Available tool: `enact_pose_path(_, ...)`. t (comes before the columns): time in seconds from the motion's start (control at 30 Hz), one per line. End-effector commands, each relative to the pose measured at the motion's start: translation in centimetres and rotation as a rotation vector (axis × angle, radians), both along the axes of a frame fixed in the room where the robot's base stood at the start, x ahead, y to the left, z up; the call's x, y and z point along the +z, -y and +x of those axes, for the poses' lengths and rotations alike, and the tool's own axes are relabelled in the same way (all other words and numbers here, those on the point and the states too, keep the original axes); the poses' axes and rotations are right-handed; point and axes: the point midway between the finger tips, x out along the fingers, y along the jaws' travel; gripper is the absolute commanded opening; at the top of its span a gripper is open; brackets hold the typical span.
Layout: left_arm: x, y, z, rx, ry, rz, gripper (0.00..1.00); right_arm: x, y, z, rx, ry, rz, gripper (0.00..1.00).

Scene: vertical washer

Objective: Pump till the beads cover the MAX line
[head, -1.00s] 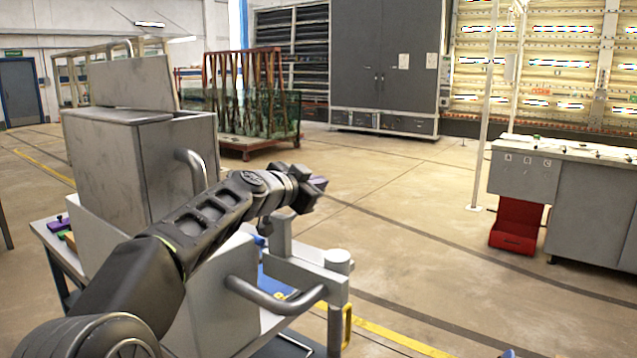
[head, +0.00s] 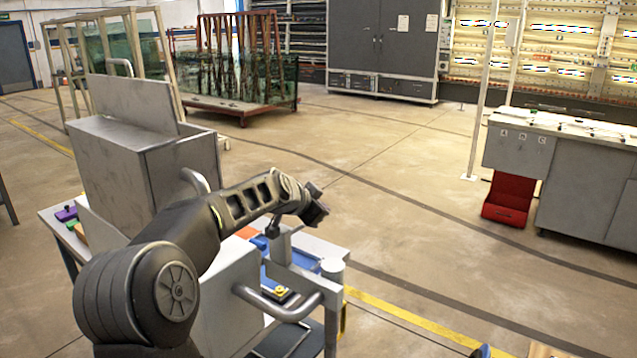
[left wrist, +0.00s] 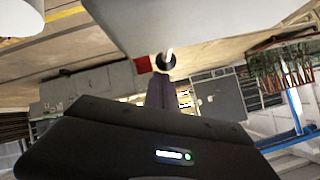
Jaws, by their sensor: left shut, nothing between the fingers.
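The washer is a grey metal cabinet (head: 140,165) with a raised lid panel (head: 130,103), at the left in the head view. My left gripper (head: 316,208) is shut and empty. It is in front of the cabinet's right side, above a grey post (head: 280,248). A small dark rod or knob (head: 273,229) shows just below my left wrist; I cannot tell whether they touch. In the left wrist view my fingers (left wrist: 160,92) point toward a round black end (left wrist: 165,62) with a pale rod. I cannot make out the beads or the MAX line. My right gripper is not in view.
A red bin (head: 508,198) stands by the grey bench (head: 590,185) at the right. Open floor lies between.

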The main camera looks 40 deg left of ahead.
Motion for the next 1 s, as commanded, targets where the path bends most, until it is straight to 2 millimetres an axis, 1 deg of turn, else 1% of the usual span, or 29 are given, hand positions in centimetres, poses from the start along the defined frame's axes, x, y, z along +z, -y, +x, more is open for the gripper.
enact_pose_path(0.03,-1.4,-0.2,-0.1,0.003,-0.006,-0.001,0.00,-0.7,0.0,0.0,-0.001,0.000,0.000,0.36)
enact_pose_path(0.1,-2.2,-0.2,0.0,0.003,-0.003,-0.001,0.00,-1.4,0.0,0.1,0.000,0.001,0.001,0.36)
enact_pose_path(0.17,-2.7,-0.2,0.0,0.003,-0.002,-0.001,0.00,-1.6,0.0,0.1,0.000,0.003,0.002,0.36)
enact_pose_path(0.27,-3.1,-0.2,0.0,0.002,-0.002,-0.001,0.00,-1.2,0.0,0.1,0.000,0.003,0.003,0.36)
enact_pose_path(0.57,-3.0,-0.2,0.0,0.002,-0.014,0.001,0.00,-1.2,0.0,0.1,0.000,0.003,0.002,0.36)
enact_pose_path(1.0,-1.5,-0.2,0.0,0.003,-0.014,0.000,0.00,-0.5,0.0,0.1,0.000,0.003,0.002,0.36)
